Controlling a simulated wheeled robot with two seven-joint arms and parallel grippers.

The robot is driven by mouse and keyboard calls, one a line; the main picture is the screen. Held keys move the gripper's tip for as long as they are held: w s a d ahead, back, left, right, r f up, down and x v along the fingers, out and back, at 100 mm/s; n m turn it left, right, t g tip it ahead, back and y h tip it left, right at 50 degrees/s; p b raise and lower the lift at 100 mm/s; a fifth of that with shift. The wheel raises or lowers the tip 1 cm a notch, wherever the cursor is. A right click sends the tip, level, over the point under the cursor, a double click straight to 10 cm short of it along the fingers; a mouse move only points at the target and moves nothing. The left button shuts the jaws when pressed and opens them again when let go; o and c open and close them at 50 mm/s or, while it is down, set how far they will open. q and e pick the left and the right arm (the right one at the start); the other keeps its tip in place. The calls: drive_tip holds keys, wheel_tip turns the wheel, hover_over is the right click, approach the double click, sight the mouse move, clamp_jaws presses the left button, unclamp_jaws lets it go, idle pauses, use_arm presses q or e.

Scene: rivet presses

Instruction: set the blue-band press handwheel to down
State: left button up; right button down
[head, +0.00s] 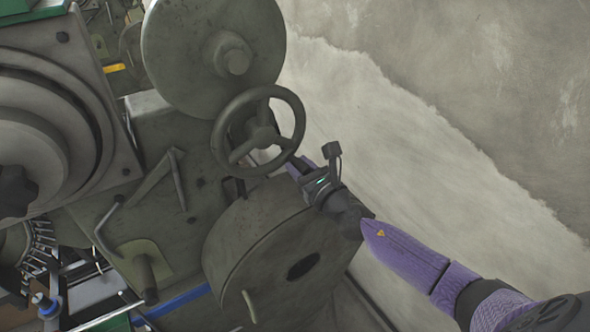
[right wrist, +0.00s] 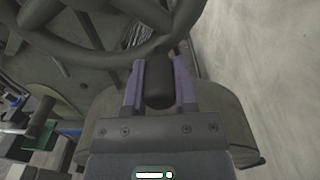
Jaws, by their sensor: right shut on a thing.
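The press handwheel (head: 262,134) is a dark grey spoked wheel on the side of the press, below a large round disc. Its rim also crosses the top of the right wrist view (right wrist: 118,57). A blue band (head: 184,300) shows low on the machine. My right gripper (head: 300,166) is at the lower right of the wheel's rim. Its purple fingers are shut on the wheel's dark handle knob (right wrist: 157,86), one finger on each side. The fingers partly hide the knob in the head view. My left gripper is out of view.
A large grey drum (head: 262,255) lies just below my right gripper. The big disc (head: 213,50) stands above the wheel. Levers and rods (head: 150,185) stick out left of it. Bare floor (head: 400,140) lies open to the right.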

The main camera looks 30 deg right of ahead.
drive_tip(key=shift+d+r+n, duration=0.2)
drive_tip(key=shift+r+n, duration=0.1)
idle(0.4)
drive_tip(key=shift+c, duration=2)
unclamp_jaws()
drive_tip(key=s, duration=0.9)
drive_tip(key=shift+s+d+b, duration=0.4)
drive_tip(key=shift+b, duration=0.05)
